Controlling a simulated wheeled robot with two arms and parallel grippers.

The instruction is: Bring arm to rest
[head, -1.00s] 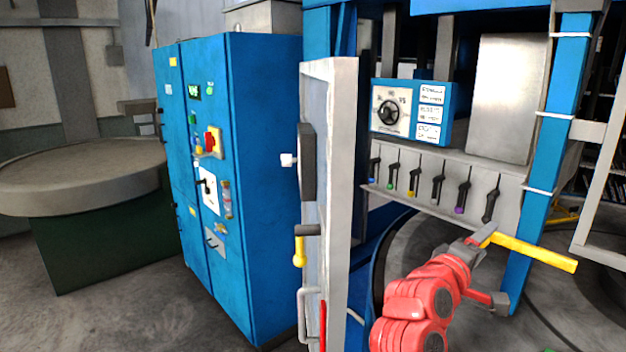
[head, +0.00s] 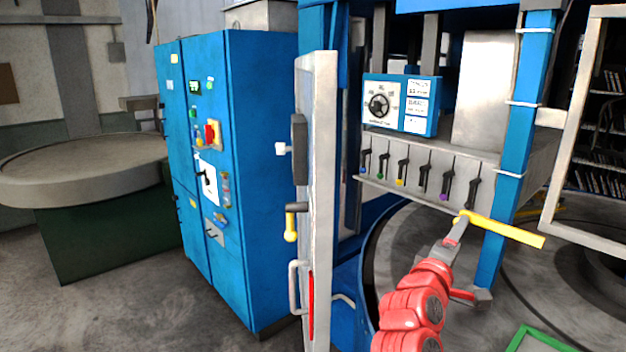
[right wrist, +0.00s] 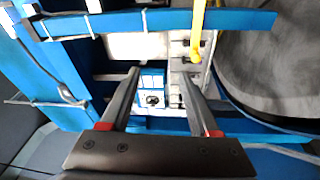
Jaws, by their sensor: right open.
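My right arm is red and comes up from the lower right of the head view. My right gripper (head: 458,228) is in front of the blue machine, below its row of levers (head: 420,178). In the right wrist view its two fingers (right wrist: 160,95) stand wide apart with nothing between them. A yellow bar (head: 505,230) shows just beyond the gripper in the head view. In the right wrist view the yellow bar (right wrist: 197,35) is at the top, outside the fingers. My left gripper is in neither view.
A tall blue cabinet (head: 255,180) stands left of the open grey door (head: 318,200). A dial panel (head: 400,104) is above the levers. A blue post (head: 510,150) and a pale frame (head: 565,140) stand to the right. A round table (head: 80,185) is far left.

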